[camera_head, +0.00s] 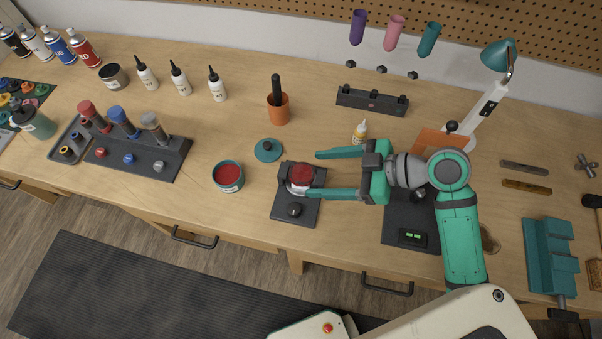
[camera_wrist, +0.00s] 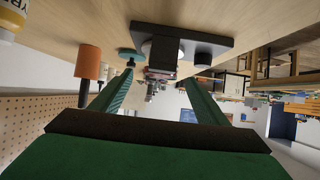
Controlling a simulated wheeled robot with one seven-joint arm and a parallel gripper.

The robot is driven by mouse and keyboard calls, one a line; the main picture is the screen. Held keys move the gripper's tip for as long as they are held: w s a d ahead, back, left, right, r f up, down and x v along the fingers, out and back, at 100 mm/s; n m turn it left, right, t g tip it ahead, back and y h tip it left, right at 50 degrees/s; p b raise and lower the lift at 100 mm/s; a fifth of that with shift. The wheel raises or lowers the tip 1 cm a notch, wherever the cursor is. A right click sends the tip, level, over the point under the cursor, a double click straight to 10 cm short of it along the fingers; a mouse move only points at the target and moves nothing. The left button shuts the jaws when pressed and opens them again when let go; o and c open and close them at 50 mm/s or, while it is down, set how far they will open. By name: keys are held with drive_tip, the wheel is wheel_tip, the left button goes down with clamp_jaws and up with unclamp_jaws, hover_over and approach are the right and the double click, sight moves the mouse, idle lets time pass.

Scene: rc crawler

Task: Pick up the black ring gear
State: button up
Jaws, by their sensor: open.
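I cannot pick out the black ring gear for certain. A dark piece (camera_head: 287,172) sits around a red-topped part (camera_head: 301,174) on a black stand (camera_head: 281,209) near the table's front edge, and its shape is unclear. My gripper (camera_head: 314,174) is open and points left, with one finger behind the red-topped part and the other crossing the stand's right side in the picture. In the upside-down wrist view, the stand (camera_wrist: 200,36) shows beyond my open fingers (camera_wrist: 160,76). Nothing is held between them.
A teal lid (camera_head: 268,150) and a red-filled tin (camera_head: 228,177) stand left of the black stand. An orange cup (camera_head: 278,108) stands behind. A black device (camera_head: 410,237) lies beneath my arm.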

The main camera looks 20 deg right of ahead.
sight(302, 172)
drive_tip(key=shift+x, duration=2.85)
drive_tip(key=shift+r, duration=0.1)
drive_tip(key=shift+c, duration=0.6)
drive_tip(key=shift+w+a, duration=0.1)
drive_tip(key=c, duration=1.1)
drive_tip(key=shift+r, duration=0.1)
